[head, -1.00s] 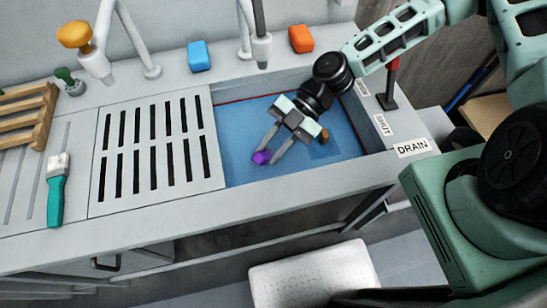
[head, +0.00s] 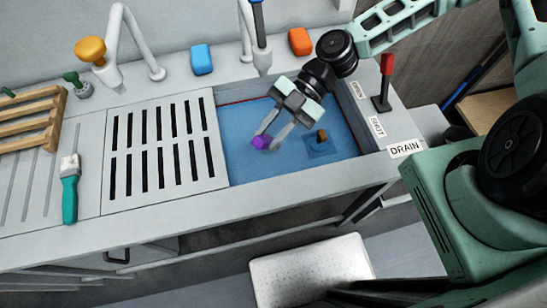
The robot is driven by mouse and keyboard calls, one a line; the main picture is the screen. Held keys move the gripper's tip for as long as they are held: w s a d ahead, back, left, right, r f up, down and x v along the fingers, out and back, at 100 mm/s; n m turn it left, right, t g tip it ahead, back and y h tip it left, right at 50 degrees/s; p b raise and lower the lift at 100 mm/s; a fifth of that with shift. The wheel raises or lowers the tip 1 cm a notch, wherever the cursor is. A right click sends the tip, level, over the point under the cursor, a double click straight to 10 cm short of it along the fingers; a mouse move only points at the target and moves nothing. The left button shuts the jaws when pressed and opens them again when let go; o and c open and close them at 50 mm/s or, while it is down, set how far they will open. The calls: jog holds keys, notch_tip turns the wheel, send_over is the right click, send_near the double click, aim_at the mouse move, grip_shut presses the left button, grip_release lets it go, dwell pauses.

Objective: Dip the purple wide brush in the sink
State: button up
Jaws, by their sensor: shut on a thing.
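My gripper (head: 271,137) is shut on a purple thing (head: 261,142), which fits the handle of the purple wide brush. Only this small purple part shows between the fingertips, and I cannot make out the bristles. The gripper reaches down over the sink (head: 245,178), a rectangular basin at the right of the counter with a blue inside. I cannot tell whether the brush touches the blue surface.
A small brown thing (head: 321,136) is in the sink, right of my gripper. A tap (head: 262,55) hangs behind. A slotted drainboard (head: 160,205) lies left, with a teal-handled brush (head: 69,200) beyond. A red-handled lever (head: 385,75) stands at right, near the DRAIN label (head: 405,149).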

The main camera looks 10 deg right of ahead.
aim_at(259, 135)
jog(key=shift+r+p, duration=1.45)
jog(key=shift+r, duration=1.05)
jog(key=shift+s, duration=0.1)
